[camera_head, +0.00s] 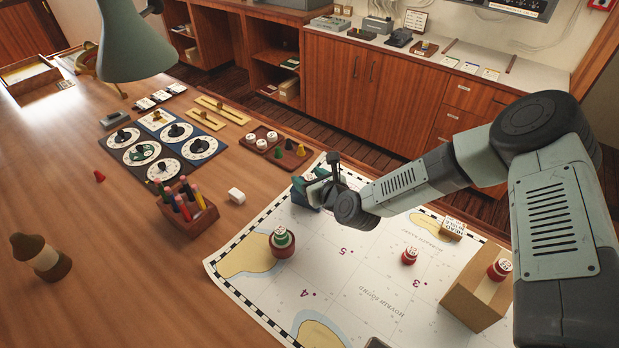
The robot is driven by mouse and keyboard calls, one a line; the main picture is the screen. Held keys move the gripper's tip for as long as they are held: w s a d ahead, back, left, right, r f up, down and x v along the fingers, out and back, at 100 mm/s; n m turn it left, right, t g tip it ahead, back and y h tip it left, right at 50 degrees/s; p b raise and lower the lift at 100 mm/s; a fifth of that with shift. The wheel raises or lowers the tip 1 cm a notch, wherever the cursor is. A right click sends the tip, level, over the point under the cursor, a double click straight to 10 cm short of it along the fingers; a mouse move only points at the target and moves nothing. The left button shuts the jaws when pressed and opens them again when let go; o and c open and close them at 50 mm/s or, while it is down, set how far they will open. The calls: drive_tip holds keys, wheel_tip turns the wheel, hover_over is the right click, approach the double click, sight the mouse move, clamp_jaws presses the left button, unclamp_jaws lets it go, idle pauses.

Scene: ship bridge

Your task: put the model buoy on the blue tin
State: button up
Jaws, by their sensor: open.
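A blue tin (301,198) stands on the chart, partly hidden by my gripper (314,181). My gripper is open and low at the tin. Green and pale patches show at the fingers; I cannot tell whether a buoy is among them or whether anything touches the tin. Several small buoy-like pieces are in view. A green one with a white top (281,237) sits in a reddish-brown holder. A red one (410,256) stands on the chart to the right. Another red one (499,268) stands on a cardboard box. Which is the task's model buoy is unclear.
The chart (350,290) covers the front right of the wooden table. The cardboard box (472,300) stands at its right.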

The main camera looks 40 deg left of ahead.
drive_tip(key=shift+r, duration=0.2)
drive_tip(key=v, duration=1.2)
